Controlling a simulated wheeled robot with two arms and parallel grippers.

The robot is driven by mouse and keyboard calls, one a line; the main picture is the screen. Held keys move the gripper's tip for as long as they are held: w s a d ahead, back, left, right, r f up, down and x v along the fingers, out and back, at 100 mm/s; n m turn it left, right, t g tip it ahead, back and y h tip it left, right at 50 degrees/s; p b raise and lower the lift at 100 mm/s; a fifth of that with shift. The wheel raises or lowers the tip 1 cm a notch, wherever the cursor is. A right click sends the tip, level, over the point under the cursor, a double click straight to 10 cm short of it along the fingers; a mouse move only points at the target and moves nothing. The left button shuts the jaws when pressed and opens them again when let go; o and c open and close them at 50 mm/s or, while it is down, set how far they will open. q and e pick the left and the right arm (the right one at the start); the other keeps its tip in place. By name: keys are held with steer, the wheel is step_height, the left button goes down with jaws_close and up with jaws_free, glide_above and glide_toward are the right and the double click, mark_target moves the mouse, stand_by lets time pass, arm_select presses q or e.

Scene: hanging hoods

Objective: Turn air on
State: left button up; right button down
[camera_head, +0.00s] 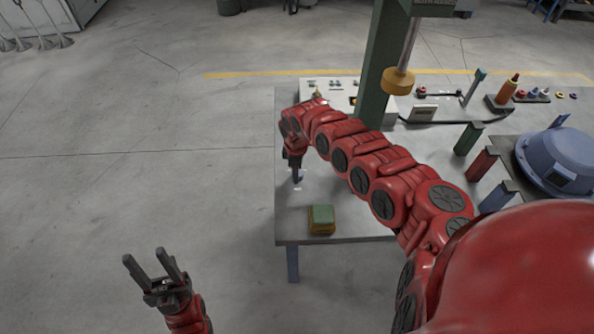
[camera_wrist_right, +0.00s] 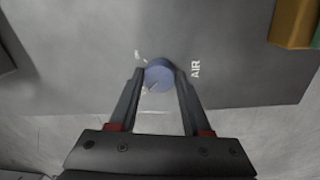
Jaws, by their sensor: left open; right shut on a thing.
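A round blue-grey knob (camera_wrist_right: 159,75) sits on the grey table surface beside the printed label AIR (camera_wrist_right: 195,69). My right gripper (camera_wrist_right: 160,82) has its two fingers on either side of the knob and is shut on it. In the head view my right gripper (camera_head: 297,178) points down at the left part of the table, and the knob is mostly hidden there. A pale mark lies beside the knob in the wrist view, too small to read. My left gripper (camera_head: 150,266) is open and empty over the floor, left of the table.
A green and yellow block (camera_head: 321,220) lies near the table's front left corner. A green post (camera_head: 378,70) rises behind my right arm, with a hanging brass-coloured piece (camera_head: 397,82). A blue hood (camera_head: 560,158) and several coloured blocks stand at the right.

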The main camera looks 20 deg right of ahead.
steer(key=m+p, duration=0.1)
steer(key=m, duration=0.3)
steer(key=shift+w+r+m, duration=0.1)
steer(key=shift+r+m, duration=0.05)
steer(key=shift+m, duration=0.25)
steer(key=m, duration=0.2)
steer(key=shift+a+m, duration=0.1)
steer(key=shift+m, duration=0.3)
steer(key=m, duration=0.2)
steer(key=shift+w+m+h, duration=0.1)
steer(key=shift+m+h, duration=0.2)
steer(key=shift+m, duration=0.1)
steer(key=m+b, duration=0.1)
steer(key=m, duration=0.1)
steer(key=shift+m+g, duration=0.3)
steer(key=shift+m+b, duration=0.4)
steer(key=shift+m, duration=0.5)
steer(key=shift+f+m+b, duration=0.2)
steer(key=shift+m+b, duration=0.25)
steer(key=shift+m, duration=0.25)
steer(key=shift+r+m+b, duration=0.15)
steer(key=shift+m+b, duration=0.4)
steer(key=shift+m, duration=0.25)
